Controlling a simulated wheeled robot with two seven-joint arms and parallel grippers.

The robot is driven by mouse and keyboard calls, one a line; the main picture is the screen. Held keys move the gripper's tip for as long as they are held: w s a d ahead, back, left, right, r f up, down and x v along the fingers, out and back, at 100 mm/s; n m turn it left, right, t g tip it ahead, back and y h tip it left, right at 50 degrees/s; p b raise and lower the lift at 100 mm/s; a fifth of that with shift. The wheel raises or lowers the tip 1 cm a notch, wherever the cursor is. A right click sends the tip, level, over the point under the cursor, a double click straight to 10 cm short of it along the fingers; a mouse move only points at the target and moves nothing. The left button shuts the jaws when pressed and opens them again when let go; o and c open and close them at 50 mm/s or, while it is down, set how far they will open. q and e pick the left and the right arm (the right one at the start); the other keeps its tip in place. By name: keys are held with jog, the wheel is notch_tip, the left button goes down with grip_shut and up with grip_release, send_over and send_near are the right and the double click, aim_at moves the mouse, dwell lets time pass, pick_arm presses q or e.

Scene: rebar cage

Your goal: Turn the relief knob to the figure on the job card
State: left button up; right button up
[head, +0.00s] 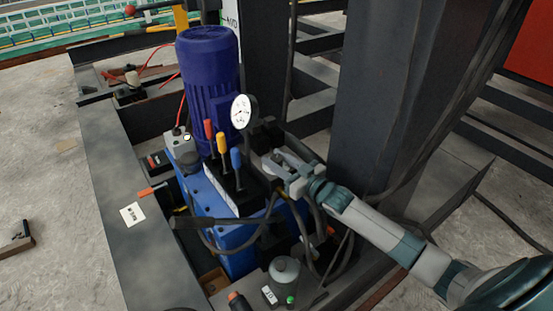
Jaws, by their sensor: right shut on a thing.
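A blue hydraulic power unit (240,238) with a dark blue motor (210,80) on top stands in the middle. My right gripper (280,163) reaches in from the lower right and is shut at the unit's right side, just below a round white gauge (241,111). It appears to be closed on the relief knob, which the fingers mostly hide. The gauge needle and scale are too small to read. A small white card (132,214), apparently the job card, lies on the grey steel beam at left; its figure is not legible. My left gripper is not in view.
Red, yellow and blue levers (221,142) stand close left of my right gripper. Black hoses (310,225) loop beneath it. A thick dark column (385,95) rises behind my right arm.

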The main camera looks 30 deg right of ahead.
dwell(0.3)
jog(key=o, duration=1)
jog(key=shift+o, duration=0.2)
jog(key=shift+s, duration=0.15)
jog(key=shift+s+d, duration=0.2)
jog(key=shift+s, duration=0.3)
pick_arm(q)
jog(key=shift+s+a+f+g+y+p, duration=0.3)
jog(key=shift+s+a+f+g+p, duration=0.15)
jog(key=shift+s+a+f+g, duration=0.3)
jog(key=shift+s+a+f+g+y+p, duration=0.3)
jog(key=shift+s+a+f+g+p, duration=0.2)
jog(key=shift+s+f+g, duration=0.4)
pick_arm(e)
jog(key=v, duration=1.6)
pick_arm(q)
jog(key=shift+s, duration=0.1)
